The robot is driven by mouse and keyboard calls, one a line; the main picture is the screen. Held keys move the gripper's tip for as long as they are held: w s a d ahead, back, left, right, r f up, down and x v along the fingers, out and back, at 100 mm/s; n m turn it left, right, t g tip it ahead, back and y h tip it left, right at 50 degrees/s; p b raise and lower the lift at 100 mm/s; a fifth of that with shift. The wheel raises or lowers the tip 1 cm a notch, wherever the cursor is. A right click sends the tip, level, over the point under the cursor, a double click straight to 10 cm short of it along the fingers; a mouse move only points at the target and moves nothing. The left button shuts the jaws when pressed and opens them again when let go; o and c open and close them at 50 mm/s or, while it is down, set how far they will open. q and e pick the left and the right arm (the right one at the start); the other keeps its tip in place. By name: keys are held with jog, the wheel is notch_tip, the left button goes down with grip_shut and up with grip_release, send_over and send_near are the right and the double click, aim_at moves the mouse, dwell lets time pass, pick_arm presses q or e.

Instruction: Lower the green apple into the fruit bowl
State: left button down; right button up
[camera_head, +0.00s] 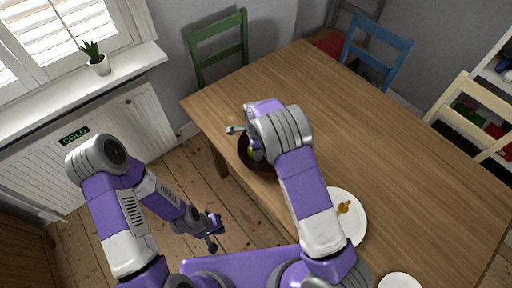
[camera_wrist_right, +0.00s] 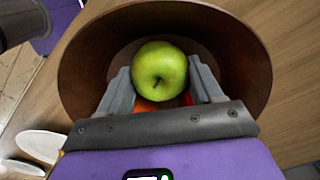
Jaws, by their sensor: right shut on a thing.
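The green apple (camera_wrist_right: 160,70) is between the two grey fingers of my right gripper (camera_wrist_right: 163,82) in the right wrist view. The gripper is shut on it, and the apple is within the outline of the brown fruit bowl (camera_wrist_right: 250,60). I cannot tell whether the apple touches the bowl's bottom.
Orange and red items (camera_wrist_right: 146,105) show beneath the apple, partly hidden. A white plate (camera_head: 352,228) with a small brown item lies on the wooden table (camera_head: 390,140), and another white dish (camera_head: 400,281) is nearer. Chairs surround the table. Its middle is clear.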

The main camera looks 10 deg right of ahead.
jog(key=shift+f, duration=0.1)
jog(key=o, duration=1.2)
jog(key=shift+c, duration=0.2)
notch_tip(320, 180, up, 8)
jog(key=shift+f+p, duration=0.2)
jog(key=shift+p, duration=0.5)
